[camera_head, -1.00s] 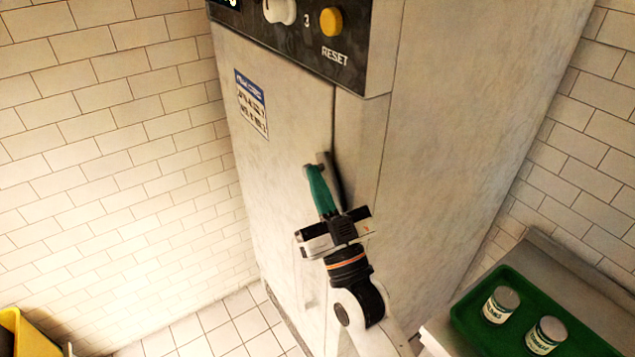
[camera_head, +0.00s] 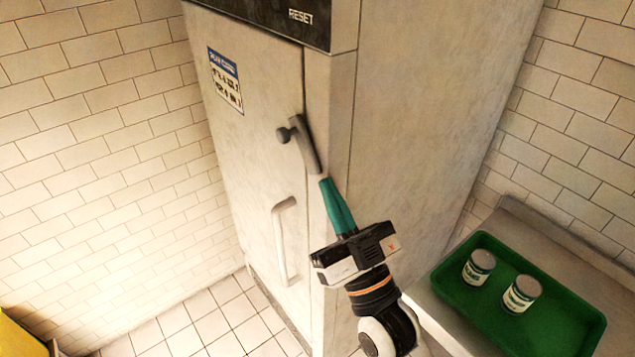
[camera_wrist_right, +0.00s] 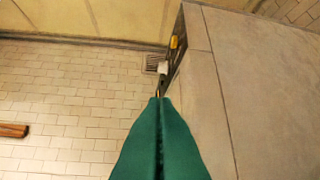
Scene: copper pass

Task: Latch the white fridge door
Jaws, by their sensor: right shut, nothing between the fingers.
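The white fridge (camera_head: 410,110) stands in the middle of the head view. Its front door (camera_head: 245,150) looks flush with the frame. A dark grey latch lever (camera_head: 306,146) with a round knob (camera_head: 283,135) sits near the door's right edge, tilted, knob at upper left. A pale vertical handle (camera_head: 283,240) is lower on the door. My right gripper (camera_head: 325,184) is shut and empty, its green fingers pointing up just below the latch's lower end; I cannot tell whether they touch. In the right wrist view, the shut green fingers (camera_wrist_right: 160,102) point along the fridge's edge. My left gripper is not in view.
A green tray (camera_head: 580,337) with two labelled cans (camera_head: 478,267) (camera_head: 521,294) is on a steel counter (camera_head: 545,235) at the right. White tiled walls stand on both sides. A yellow object (camera_head: 18,337) is at the lower left.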

